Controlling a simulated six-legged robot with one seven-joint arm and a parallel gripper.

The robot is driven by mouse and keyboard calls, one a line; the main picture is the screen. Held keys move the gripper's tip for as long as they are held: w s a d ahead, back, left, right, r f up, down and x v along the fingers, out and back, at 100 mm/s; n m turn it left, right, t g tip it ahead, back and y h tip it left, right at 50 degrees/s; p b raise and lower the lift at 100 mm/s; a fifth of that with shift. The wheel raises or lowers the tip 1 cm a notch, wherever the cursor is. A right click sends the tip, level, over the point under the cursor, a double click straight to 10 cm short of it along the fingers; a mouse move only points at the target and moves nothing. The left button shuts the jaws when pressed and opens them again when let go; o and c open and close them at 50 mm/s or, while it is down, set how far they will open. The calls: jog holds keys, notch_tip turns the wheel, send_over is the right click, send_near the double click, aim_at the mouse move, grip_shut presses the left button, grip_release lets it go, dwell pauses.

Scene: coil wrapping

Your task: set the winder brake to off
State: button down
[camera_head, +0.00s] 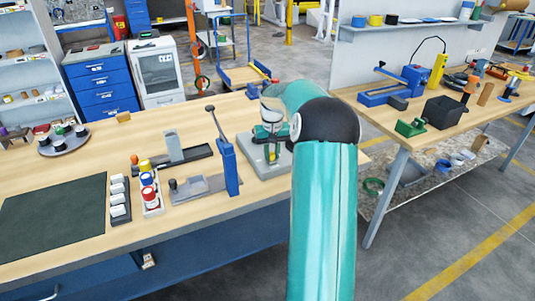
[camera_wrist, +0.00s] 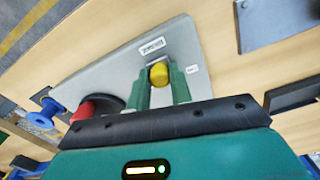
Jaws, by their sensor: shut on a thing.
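The winder is a light grey base plate (camera_wrist: 112,62) in the wrist view; the same base (camera_head: 257,160) shows in the head view, partly hidden by my arm. A yellow knob (camera_wrist: 158,74), which looks like the brake control, stands on the plate between two small white labels (camera_wrist: 152,47). Their print is too small to read. My gripper (camera_wrist: 160,80) has its green fingers on both sides of the knob and is shut on it. In the head view my gripper (camera_head: 270,127) is over the winder, its fingertips hard to make out.
A red cylinder (camera_wrist: 85,110) on a dark disc and a blue spool (camera_wrist: 48,110) lie left of my gripper in the wrist view. A blue lever press (camera_head: 228,165) stands just left of the winder. A dark green mat (camera_head: 55,212) lies at the table's left.

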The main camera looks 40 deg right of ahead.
jog(key=shift+s+d+r, duration=0.1)
jog(key=shift+s+d, duration=0.1)
jog(key=shift+d, duration=0.3)
jog(key=shift+s+d, duration=0.15)
jog(key=shift+d, duration=0.35)
jog(key=c, duration=1.3)
grip_release()
jog(key=shift+o, duration=0.2)
notch_tip(320, 180, up, 14)
jog(key=shift+a, duration=0.1)
